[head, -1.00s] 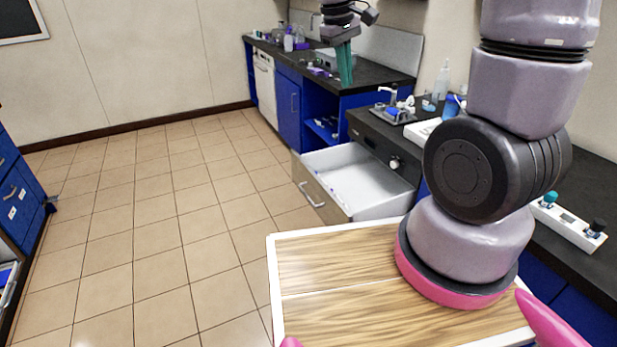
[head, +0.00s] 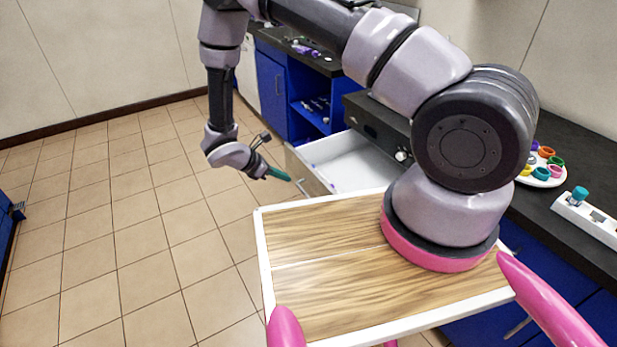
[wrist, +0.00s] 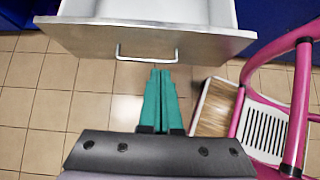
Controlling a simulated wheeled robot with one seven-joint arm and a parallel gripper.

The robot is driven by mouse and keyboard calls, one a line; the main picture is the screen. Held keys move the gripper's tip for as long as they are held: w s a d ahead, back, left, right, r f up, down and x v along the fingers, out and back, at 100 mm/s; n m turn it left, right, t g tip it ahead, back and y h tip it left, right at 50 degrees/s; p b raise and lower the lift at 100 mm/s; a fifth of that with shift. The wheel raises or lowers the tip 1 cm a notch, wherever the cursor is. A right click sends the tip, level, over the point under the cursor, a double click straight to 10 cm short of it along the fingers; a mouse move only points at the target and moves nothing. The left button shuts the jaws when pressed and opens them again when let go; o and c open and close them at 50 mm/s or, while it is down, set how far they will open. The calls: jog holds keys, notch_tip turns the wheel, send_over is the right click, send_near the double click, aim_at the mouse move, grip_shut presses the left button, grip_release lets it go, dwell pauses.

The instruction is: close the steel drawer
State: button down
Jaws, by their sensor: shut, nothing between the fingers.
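The steel drawer (head: 352,160) stands pulled out from under the dark bench, its white inside showing, in the head view. In the wrist view its steel front (wrist: 150,40) spans the top, with a bar handle (wrist: 146,53) at its lower middle. My gripper (head: 281,175) has its green fingers pressed together and empty, in front of the drawer front near the handle. In the wrist view the gripper (wrist: 159,75) points at the front just below the handle. I cannot tell whether the fingertips touch it.
A dark bench top (head: 570,170) runs along the right, holding a white tray with coloured rings (head: 541,165) and a white device with a teal knob (head: 592,212). Blue cabinets (head: 272,92) stand behind the drawer. The tiled floor (head: 130,230) on the left is clear.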

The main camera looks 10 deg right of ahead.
jog(key=f, duration=0.1)
send_near(320, 185)
jog(key=x, duration=0.5)
jog(key=shift+a+f, duration=0.25)
jog(key=shift+f, duration=0.15)
jog(key=shift+w+d, duration=0.15)
jog(key=shift+d, duration=0.35)
jog(key=w+d, duration=0.3)
jog(key=d, duration=0.7)
jog(key=w+d, duration=0.3)
jog(key=d, duration=0.6)
jog(key=w+d, duration=0.3)
jog(key=d, duration=0.7)
jog(key=shift+w+d, duration=0.3)
jog(key=shift+d+r, duration=0.1)
jog(key=shift+r, duration=0.05)
